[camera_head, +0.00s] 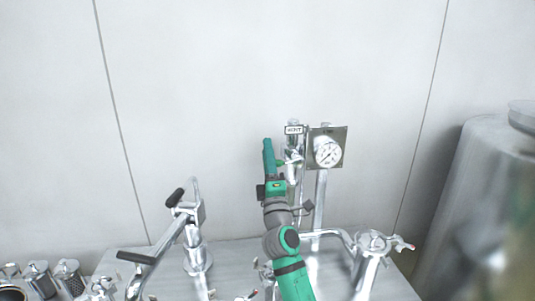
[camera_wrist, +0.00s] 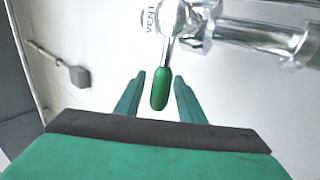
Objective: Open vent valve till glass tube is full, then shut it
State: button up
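The vent valve shows in the wrist view as a clear or chrome body with a short lever ending in a green handle (camera_wrist: 160,88). My gripper (camera_wrist: 157,92) is open, with one green finger on each side of the handle and gaps visible between. In the head view my gripper (camera_head: 270,160) is raised beside the valve column, just below and left of the VENT label (camera_head: 294,130). The glass tube (camera_head: 300,180) stands partly behind my gripper; its fill level cannot be told.
A round pressure gauge (camera_head: 327,152) on a square plate is right of the valve. A lever tap (camera_head: 190,220) stands on the left of the metal counter, and another chrome fitting (camera_head: 372,245) on the right. A large steel vessel (camera_head: 480,190) stands far right.

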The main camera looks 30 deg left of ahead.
jog(key=v, duration=1)
jog(key=shift+s, duration=0.15)
jog(key=shift+d+f, duration=0.1)
jog(key=shift+f, duration=0.05)
